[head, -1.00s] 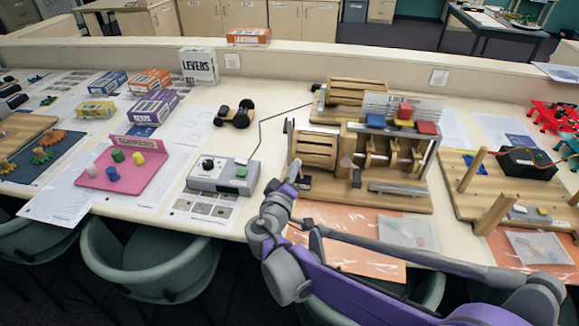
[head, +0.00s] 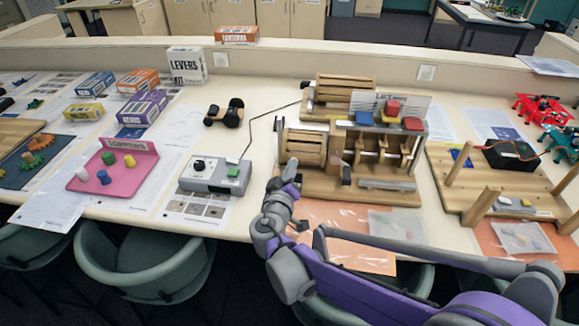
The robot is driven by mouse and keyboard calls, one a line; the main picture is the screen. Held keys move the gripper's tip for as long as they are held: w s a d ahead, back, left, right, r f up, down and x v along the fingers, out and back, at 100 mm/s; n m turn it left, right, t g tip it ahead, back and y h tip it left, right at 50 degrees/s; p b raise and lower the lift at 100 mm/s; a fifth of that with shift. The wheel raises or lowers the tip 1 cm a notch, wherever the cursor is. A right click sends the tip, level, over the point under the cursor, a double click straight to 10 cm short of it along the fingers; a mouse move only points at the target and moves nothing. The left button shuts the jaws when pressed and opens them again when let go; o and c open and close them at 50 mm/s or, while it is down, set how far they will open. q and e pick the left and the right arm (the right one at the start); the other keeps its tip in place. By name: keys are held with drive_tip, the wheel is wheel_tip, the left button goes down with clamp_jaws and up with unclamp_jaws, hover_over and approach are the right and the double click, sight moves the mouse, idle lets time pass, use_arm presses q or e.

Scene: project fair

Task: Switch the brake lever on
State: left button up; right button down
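A wooden lift machine (head: 300,188) with a "LIFT" sign and a slatted drum stands on the table right of centre. A small dark upright handle (head: 346,174) sticks up at its front; it may be the brake lever, but I cannot tell its setting. My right gripper (head: 289,172) is at the machine's front left corner, left of that handle and apart from it. My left gripper is out of view.
A grey control box (head: 216,177) with a green button stands left of the machine, with a cable running behind. A pink pegboard (head: 128,180) is further left. A wooden board with posts (head: 483,205) is on the right. Green chairs (head: 150,265) line the front edge.

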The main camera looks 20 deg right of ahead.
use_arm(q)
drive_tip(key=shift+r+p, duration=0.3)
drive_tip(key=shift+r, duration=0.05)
use_arm(e)
drive_tip(key=shift+s+d+m, duration=0.2)
drive_tip(key=shift+d+m, duration=0.25)
drive_tip(key=shift+m, duration=0.25)
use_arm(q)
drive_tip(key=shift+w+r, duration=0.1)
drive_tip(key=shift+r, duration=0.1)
use_arm(e)
drive_tip(key=shift+s+d+f, duration=0.1)
drive_tip(key=shift+d, duration=0.2)
idle(0.4)
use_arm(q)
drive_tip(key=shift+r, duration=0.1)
